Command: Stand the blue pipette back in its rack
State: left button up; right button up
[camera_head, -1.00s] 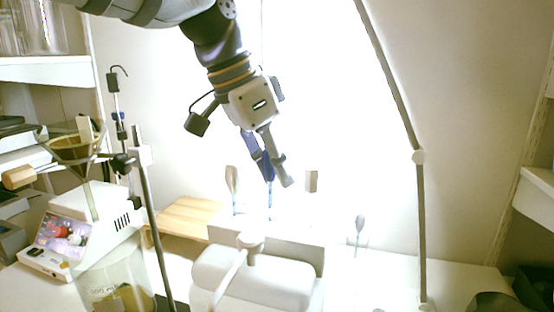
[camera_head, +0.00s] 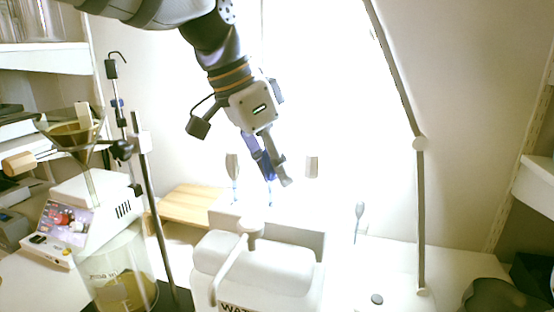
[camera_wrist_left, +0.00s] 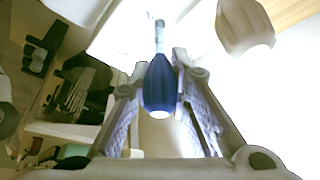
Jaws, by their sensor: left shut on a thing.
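My left gripper (camera_head: 272,176) points downward in the middle of the head view and is shut on the blue pipette. The blue pipette (camera_wrist_left: 160,86) shows its dark blue bulb between the two fingers in the left wrist view, with its pale stem running away from the camera. In the head view its thin stem (camera_head: 270,194) hangs roughly upright below the fingers, over the white block behind the water bath. I cannot tell whether the tip touches anything. The rack is not clearly made out against the bright background. My right gripper is not in view.
A beige-bulbed pipette (camera_head: 232,167) stands left of my gripper, and a grey bulb (camera_head: 312,167) is to its right. Another pipette (camera_head: 359,210) stands farther right. The white water bath (camera_head: 265,268) is in front. A metal stand (camera_head: 150,210) and beaker (camera_head: 122,275) are left.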

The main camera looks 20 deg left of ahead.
aim_at(264, 149)
pick_arm(q)
jog(key=o, duration=0.7)
jog(key=shift+v, duration=2.45)
jog(key=shift+r, duration=2.5)
